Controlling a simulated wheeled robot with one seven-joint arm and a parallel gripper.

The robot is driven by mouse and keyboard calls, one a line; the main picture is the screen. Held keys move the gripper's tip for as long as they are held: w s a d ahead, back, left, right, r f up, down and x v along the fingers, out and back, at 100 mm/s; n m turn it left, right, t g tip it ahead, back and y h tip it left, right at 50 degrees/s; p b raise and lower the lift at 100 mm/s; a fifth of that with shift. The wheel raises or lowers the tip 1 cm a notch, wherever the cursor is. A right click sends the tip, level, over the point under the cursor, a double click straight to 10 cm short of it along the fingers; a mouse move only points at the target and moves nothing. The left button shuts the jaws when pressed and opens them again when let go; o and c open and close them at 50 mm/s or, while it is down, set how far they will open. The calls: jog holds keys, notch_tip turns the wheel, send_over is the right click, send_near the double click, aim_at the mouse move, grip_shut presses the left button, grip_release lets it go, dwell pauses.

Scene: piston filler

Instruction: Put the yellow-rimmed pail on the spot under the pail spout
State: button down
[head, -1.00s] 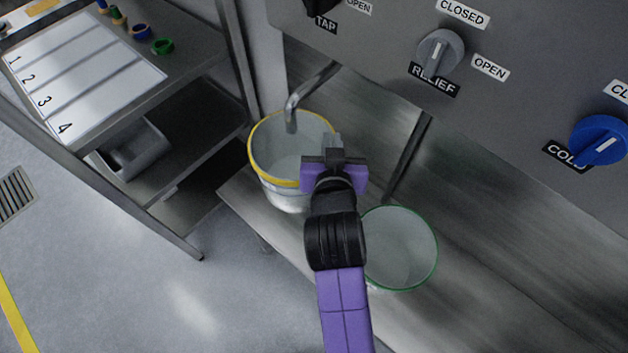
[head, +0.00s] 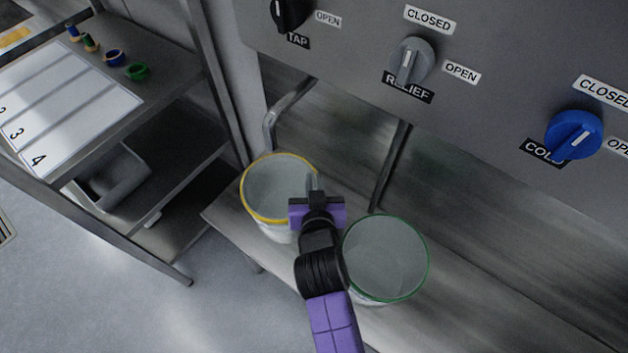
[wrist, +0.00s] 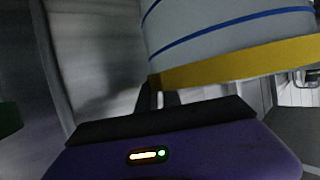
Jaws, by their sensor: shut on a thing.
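The yellow-rimmed pail (head: 262,214) is upright at the left end of the metal bench, below the panel. My gripper (head: 313,184) is shut on the right side of its rim. In the wrist view the yellow rim (wrist: 245,62) and the blue-striped pail wall (wrist: 230,25) fill the upper right, with my gripper (wrist: 163,98) at the rim. A bent metal spout (head: 272,122) comes down behind the pail, its end close to the far rim. The spot beneath is hidden, and I cannot tell whether the pail's base touches the bench.
A green-rimmed pail (head: 387,262) stands close on the right of my gripper. A second pipe (head: 392,165) rises behind it. The panel above carries a grey RELIEF knob (head: 411,62) and a blue knob (head: 573,134). A shelf unit (head: 165,165) with several small cups stands left.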

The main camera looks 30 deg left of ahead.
jog(key=c, duration=1.5)
grip_release()
jog(key=shift+f, duration=0.1)
jog(key=v, duration=1.2)
